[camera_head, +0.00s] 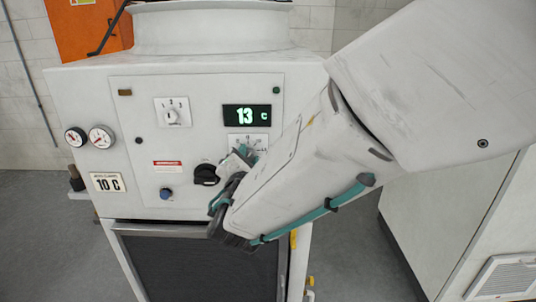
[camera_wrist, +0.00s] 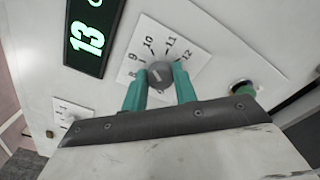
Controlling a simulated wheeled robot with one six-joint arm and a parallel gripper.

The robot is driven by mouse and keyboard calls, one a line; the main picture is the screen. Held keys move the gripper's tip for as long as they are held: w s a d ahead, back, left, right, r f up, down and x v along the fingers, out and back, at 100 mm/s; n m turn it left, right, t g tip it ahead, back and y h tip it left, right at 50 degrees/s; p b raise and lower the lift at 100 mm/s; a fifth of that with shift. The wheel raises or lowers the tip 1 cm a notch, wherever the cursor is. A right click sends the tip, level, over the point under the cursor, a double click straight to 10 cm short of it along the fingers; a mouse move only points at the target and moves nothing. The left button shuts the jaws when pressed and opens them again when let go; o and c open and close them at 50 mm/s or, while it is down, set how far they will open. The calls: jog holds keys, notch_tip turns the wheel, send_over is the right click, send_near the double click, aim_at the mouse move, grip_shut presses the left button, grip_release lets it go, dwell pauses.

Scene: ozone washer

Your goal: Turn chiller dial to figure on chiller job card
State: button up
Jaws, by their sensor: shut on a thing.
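The chiller dial (camera_wrist: 160,73) is a dark grey round knob on a white scale plate, with the figures 8, 9, 10, 11 and 12 readable around it. My gripper (camera_wrist: 159,80) has its two teal fingers shut on the sides of the knob. In the head view my gripper (camera_head: 243,156) and arm hide most of the dial and its scale plate (camera_head: 262,141). Where the knob points is too small to tell. The green display (camera_head: 247,116) above the dial reads 13 C.
A black rotary switch (camera_head: 206,175) sits just left of my gripper, with a blue button (camera_head: 166,193) further left. A small numbered selector (camera_head: 172,116) is at the panel's upper left. Two round gauges (camera_head: 101,138) are at the left edge.

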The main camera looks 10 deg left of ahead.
jog(key=shift+m, duration=0.5)
jog(key=o, duration=1)
jog(key=shift+s, duration=0.1)
jog(key=v, duration=0.7)
jog(key=shift+s+d, duration=0.1)
jog(key=shift+s, duration=0.2)
